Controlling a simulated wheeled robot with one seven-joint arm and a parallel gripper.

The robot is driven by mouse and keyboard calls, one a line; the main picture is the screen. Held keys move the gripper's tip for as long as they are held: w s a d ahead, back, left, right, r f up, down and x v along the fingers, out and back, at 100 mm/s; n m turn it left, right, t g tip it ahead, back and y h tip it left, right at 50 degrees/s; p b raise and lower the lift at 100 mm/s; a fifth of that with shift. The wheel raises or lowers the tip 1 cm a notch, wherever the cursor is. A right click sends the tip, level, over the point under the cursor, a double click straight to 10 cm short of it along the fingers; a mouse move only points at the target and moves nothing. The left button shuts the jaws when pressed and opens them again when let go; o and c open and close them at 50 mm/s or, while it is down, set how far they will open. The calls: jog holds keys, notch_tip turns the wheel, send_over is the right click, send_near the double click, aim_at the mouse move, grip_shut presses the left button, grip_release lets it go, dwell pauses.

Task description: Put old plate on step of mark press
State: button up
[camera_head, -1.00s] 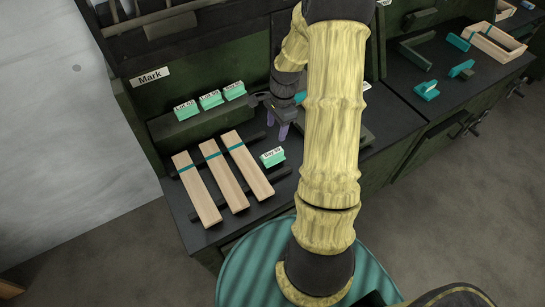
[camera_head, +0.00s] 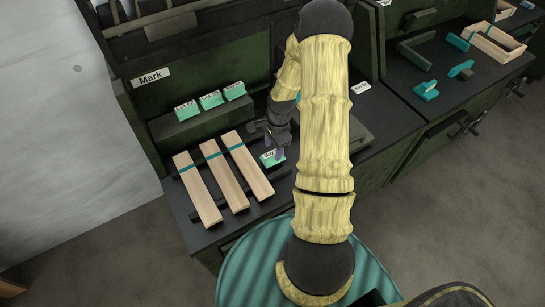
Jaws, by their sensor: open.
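A loose mint-green labelled plate (camera_head: 266,162) lies on the dark bench, right of the wooden slats; its label is partly covered and too small to read surely. Three similar green plates, left (camera_head: 186,110), middle (camera_head: 210,100) and right (camera_head: 234,91), stand in a row on a dark green step (camera_head: 180,129) below the "Mark" sign (camera_head: 150,77). The press itself is not clearly seen behind my arm.
Three wooden slats with teal bands, left (camera_head: 197,190), middle (camera_head: 224,176) and right (camera_head: 248,166), lie across dark rails left of the gripper. A flat dark block (camera_head: 356,132) lies right of my arm. Teal parts (camera_head: 426,91) and a wooden crate (camera_head: 494,43) sit on the right bench.

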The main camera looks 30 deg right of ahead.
aim_at(272, 153)
jog(key=f, duration=0.3)
jog(key=f+p, duration=0.1)
jog(key=f, duration=0.1)
jog(key=shift+s+a, duration=0.1)
jog(key=shift+a, duration=0.25)
jog(key=c, duration=0.9)
notch_tip(272, 153, up, 10)
jog(key=shift+r+b, duration=0.1)
jog(key=shift+b, duration=0.4)
dwell(0.5)
